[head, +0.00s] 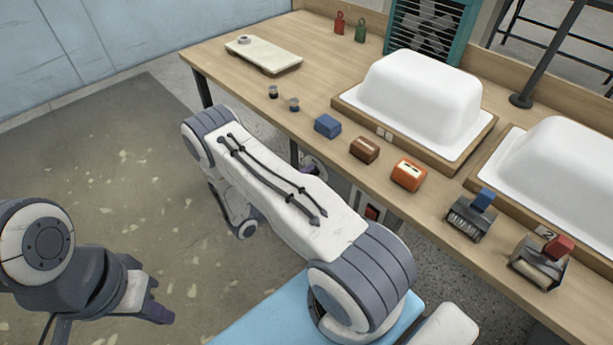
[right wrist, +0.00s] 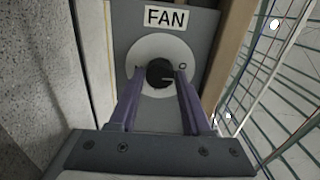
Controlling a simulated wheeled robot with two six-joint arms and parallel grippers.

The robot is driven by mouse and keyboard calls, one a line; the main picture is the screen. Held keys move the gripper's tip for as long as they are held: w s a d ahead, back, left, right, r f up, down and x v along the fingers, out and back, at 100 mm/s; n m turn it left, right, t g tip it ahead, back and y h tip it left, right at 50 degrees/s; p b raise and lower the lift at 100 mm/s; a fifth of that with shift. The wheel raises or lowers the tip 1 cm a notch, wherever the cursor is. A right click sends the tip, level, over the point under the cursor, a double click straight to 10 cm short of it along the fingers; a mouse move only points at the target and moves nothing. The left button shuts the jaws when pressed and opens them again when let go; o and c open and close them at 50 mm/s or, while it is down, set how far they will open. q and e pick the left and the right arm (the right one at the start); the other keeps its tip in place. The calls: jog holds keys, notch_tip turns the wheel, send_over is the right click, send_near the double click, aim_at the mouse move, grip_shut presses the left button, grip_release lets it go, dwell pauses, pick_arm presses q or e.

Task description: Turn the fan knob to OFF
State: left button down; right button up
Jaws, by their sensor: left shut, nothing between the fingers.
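The fan knob (right wrist: 159,74) is a dark round knob on a pale disc, on a grey panel (right wrist: 125,30) labelled FAN in the right wrist view. A short light line on the knob points to the right. In the head view the knob is hidden under the bench edge. My left gripper (head: 160,313) is shut and empty at lower left, far from the bench.
The wooden bench (head: 225,60) carries two white shells (head: 420,95), coloured blocks (head: 327,125), brushes (head: 470,215) and a pale board (head: 264,55). A teal fan unit (head: 432,28) stands behind. A wooden post (right wrist: 231,50) and wire mesh flank the panel. The floor at left is clear.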

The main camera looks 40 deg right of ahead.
jog(key=shift+o, duration=1.2)
jog(key=a+b, duration=0.1)
jog(key=a, duration=0.9)
jog(key=shift+s+a, duration=0.25)
jog(key=shift+s, duration=0.2)
jog(key=shift+r, duration=0.1)
jog(key=s+a+r+m+y+p, duration=0.3)
jog(key=s+a+r+m+y, duration=0.3)
jog(key=r+m, duration=0.4)
jog(key=s+a+r+m+g+y+p, duration=0.1)
jog(key=s+a+r+m+y+p, duration=0.3)
jog(key=a+r+m, duration=0.5)
jog(key=s+a+r+m+y+p, duration=0.4)
jog(key=s+a+r+m+y, duration=0.4)
jog(key=r, duration=0.4)
jog(key=s+m+y, duration=0.1)
jog(key=s+m, duration=0.1)
jog(key=shift+r+m+g, duration=0.3)
jog(key=shift+r+m, duration=0.05)
jog(key=shift+m, duration=0.05)
